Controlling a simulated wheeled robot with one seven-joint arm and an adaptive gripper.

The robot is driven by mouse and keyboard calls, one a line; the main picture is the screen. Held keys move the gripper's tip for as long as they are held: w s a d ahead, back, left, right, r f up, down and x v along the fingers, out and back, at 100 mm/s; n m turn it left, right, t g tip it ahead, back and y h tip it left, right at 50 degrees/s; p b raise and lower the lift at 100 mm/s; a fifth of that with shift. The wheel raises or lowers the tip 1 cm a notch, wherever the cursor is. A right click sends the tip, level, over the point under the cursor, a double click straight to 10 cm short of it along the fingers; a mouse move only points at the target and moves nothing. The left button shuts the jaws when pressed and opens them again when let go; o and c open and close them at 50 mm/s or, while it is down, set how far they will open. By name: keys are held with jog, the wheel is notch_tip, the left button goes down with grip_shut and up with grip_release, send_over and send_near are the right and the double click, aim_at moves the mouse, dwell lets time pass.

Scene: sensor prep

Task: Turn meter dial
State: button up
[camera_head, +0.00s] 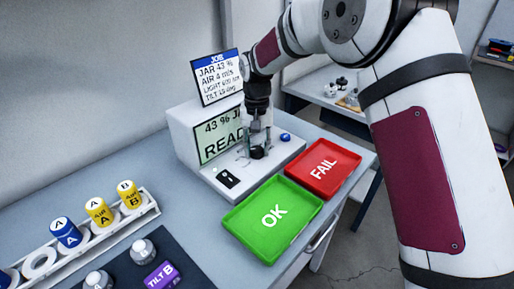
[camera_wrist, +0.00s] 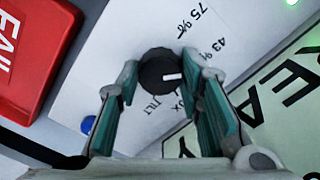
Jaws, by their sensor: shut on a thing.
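The meter (camera_head: 182,128) is a white box with a green screen (camera_head: 218,138) reading "43 %" and part of "READ…"; my gripper hides the rest. Its black round dial (camera_wrist: 158,73) sits on the white front panel and has a white pointer mark facing right in the wrist view. Printed labels beside it include "75 %" and "43 %". My gripper (camera_wrist: 163,70) points down at the panel, with its green-padded fingers on either side of the dial, shut on it. In the head view my gripper (camera_head: 257,146) covers most of the dial.
A job card (camera_head: 217,77) stands on the meter and lists "JAR 43 %". A green OK tray (camera_head: 240,236) and red FAIL tray (camera_head: 346,155) lie in front. A white rack (camera_head: 100,241) of labelled jars and a dark mat (camera_head: 190,257) with silvery knobbed items are at lower left.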

aim_at(257, 149)
jog(key=shift+n, duration=0.9)
jog(key=o, duration=1.2)
jog(key=shift+c, duration=0.2)
notch_tip(257, 149, up, 12)
jog(key=shift+r, duration=0.1)
